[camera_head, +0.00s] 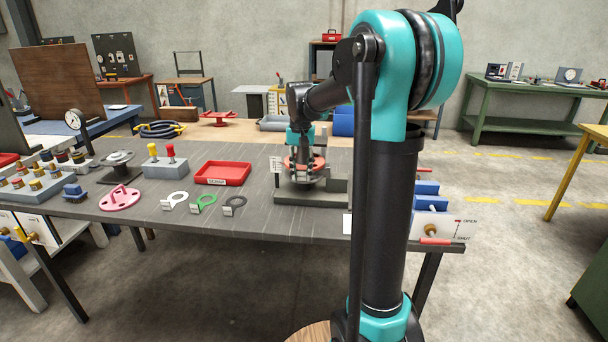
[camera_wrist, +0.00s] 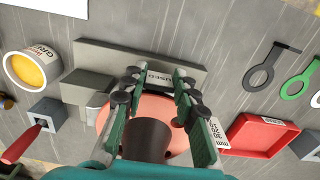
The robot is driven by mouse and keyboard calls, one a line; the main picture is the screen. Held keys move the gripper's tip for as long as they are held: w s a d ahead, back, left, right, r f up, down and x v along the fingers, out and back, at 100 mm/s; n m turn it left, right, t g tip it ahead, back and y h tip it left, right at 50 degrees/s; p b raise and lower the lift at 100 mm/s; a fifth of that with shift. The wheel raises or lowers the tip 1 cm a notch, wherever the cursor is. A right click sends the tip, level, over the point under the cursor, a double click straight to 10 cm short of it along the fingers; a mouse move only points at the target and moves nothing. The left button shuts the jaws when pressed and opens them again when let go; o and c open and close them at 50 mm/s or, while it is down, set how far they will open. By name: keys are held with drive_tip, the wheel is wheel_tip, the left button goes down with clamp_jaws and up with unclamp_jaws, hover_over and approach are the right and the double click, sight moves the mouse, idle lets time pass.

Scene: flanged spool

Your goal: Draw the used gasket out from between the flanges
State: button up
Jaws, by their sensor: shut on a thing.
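The flanged spool's round red-orange flange (camera_head: 318,162) stands on a grey base (camera_head: 300,198) near the table's right end. In the wrist view the flange (camera_wrist: 176,140) lies below my gripper, with a dark round pipe (camera_wrist: 145,138) in its middle. My gripper (camera_wrist: 158,84) reaches over the flange, its two fingers on either side of a tab marked USED (camera_wrist: 158,77), and is shut on it. This tab belongs to the used gasket. The gasket's ring is hidden, so I cannot tell how far it sits between the flanges.
A red tray (camera_head: 223,173) stands left of the spool. White (camera_head: 174,200), green (camera_head: 204,203) and dark (camera_head: 235,204) ring gaskets lie in front of it. In the wrist view, a yellow-topped tin (camera_wrist: 30,68) and a red-handled tool (camera_wrist: 20,144) stand left.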

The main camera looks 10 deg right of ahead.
drive_tip(key=s+a, duration=0.4)
drive_tip(key=s, duration=0.9)
drive_tip(key=shift+s+a, duration=0.15)
idle(1.0)
drive_tip(key=shift+r, duration=3)
